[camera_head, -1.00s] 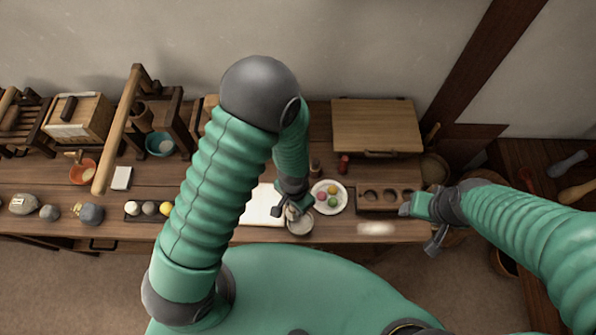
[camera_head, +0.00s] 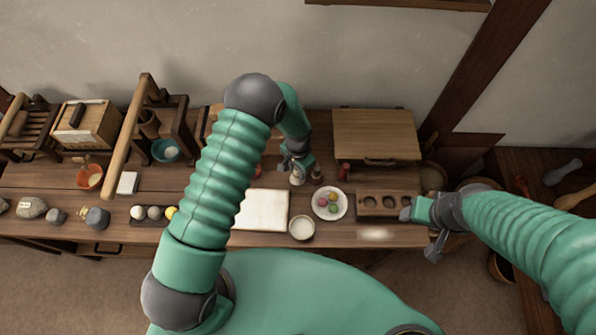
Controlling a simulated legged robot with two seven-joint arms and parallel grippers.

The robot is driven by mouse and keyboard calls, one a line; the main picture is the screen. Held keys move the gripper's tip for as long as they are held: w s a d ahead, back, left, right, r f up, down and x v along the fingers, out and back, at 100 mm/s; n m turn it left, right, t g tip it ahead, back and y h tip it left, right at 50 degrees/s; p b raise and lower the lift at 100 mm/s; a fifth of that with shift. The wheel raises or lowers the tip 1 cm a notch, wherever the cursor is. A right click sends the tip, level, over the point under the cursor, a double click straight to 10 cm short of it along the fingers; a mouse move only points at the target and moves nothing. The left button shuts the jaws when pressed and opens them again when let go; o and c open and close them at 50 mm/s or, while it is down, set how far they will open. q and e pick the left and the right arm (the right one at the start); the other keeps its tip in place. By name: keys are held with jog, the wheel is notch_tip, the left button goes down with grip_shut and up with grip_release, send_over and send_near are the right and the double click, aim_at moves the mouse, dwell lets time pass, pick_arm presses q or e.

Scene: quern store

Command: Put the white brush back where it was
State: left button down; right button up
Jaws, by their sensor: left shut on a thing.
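My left gripper (camera_head: 293,163) is over the back part of the bench, shut on a small pale thing that seems to be the white brush (camera_head: 297,178). The brush is close to upright, its top is hidden by the jaws, and I cannot tell whether it touches the bench. A small dark brown item (camera_head: 316,175) stands just right of it, and a red one (camera_head: 344,172) farther right. My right gripper (camera_head: 420,231) is at the right front of the bench, with no held thing visible; its jaw opening is unclear.
A bowl of white stuff (camera_head: 302,229) stands at the front edge, near a plate with coloured balls (camera_head: 345,205) and a pale sheet (camera_head: 263,210). A wooden block with round hollows (camera_head: 385,212) is at right. A pale patch (camera_head: 376,234) lies before it.

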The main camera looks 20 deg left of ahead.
pick_arm(q)
jog(key=shift+a+f, duration=0.1)
jog(key=shift+f, duration=0.7)
jog(key=shift+w+a+f, duration=0.1)
jog(key=shift+a+f, duration=0.05)
jog(key=shift+f, duration=0.25)
jog(key=c, duration=1.3)
grip_release()
jog(key=shift+o, duration=1.3)
jog(key=shift+d, duration=0.2)
pick_arm(e)
jog(key=shift+w+a+r, duration=0.1)
jog(key=shift+r, duration=0.05)
